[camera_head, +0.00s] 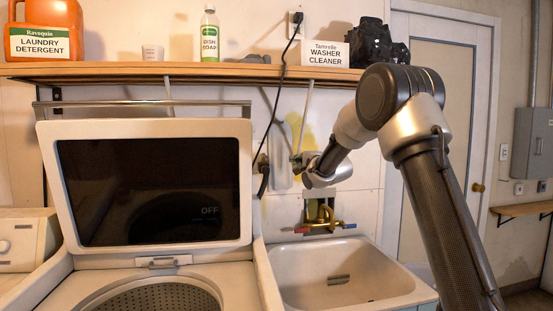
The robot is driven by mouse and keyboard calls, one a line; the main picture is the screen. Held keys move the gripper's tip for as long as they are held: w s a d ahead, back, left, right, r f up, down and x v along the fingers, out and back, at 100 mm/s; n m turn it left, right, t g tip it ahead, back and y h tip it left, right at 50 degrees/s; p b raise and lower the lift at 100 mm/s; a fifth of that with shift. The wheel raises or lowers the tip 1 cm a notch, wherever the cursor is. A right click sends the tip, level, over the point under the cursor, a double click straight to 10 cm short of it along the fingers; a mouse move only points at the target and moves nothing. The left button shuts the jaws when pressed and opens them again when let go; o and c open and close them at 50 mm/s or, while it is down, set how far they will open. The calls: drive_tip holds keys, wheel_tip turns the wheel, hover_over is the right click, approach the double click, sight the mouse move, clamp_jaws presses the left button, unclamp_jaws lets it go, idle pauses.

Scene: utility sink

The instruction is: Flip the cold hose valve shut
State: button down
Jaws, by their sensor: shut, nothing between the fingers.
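My gripper (299,164) is at the wall between the washer and the sink, seen small and from a distance, and it is shut and empty. Its fingertips are beside a pale grey panel (280,150) on the wall. A dark hose fitting (263,176) shows on the wall to the left of that panel, apart from my gripper. Small greenish parts show at my fingertips. I cannot tell whether they belong to a valve, nor whether I touch them. The cold hose valve's handle and its position cannot be made out.
The washer's raised lid (150,253) stands at the left. The sink (345,280) is below my gripper, with a brass faucet (322,222) with red and blue handles. A shelf (180,70) with bottles runs above. A black cord (281,90) hangs down the wall.

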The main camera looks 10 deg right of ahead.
drive_tip(key=w+a, duration=0.6)
drive_tip(key=w, duration=0.3)
drive_tip(key=shift+w+a, duration=0.2)
drive_tip(key=shift+w, duration=0.15)
